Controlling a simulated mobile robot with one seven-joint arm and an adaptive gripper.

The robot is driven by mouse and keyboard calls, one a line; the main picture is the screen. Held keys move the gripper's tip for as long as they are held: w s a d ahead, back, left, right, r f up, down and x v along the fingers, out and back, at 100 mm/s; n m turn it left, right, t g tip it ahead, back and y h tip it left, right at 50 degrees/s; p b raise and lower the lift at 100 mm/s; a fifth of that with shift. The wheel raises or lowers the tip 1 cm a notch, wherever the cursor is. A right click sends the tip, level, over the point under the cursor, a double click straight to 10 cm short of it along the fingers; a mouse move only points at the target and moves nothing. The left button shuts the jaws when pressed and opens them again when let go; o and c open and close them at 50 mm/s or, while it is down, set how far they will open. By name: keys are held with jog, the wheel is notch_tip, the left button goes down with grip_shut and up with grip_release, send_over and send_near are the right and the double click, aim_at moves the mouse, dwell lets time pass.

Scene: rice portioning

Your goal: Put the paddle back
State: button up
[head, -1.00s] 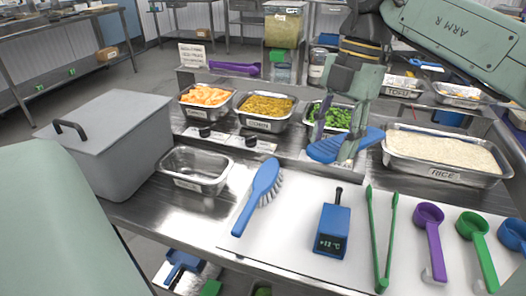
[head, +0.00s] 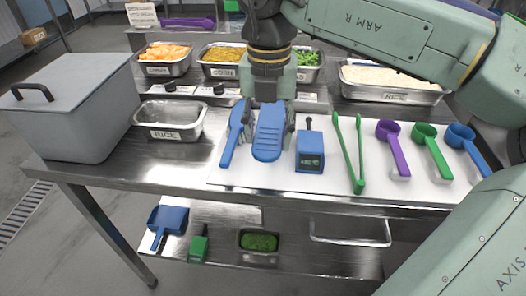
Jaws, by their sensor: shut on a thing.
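My gripper (head: 269,108) points down over the white board and is shut on the blue paddle (head: 267,143). The paddle's broad ribbed face is turned toward the camera, between the blue brush (head: 233,132) and the blue thermometer box (head: 310,152). Its upper part is hidden behind the gripper. I cannot tell whether it touches the white board (head: 330,183). The rice pan (head: 392,97) stands behind, to the right.
Green tongs (head: 349,155) and purple, green and blue scoops (head: 391,147) lie to the right. An empty steel pan (head: 170,132) and a grey lidded box (head: 70,115) stand left. Pans of orange, yellow and green food stand behind. The board's front strip is clear.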

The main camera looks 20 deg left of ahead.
aim_at(267, 169)
jog(key=shift+f+p, duration=0.45)
jog(key=shift+f, duration=3)
jog(key=shift+f, duration=0.2)
jog(key=o, duration=1.2)
jog(key=shift+r, duration=0.1)
jog(key=shift+c, duration=0.2)
notch_tip(267, 169, up, 12)
jog(key=shift+r+b, duration=0.15)
jog(key=shift+b, duration=0.8)
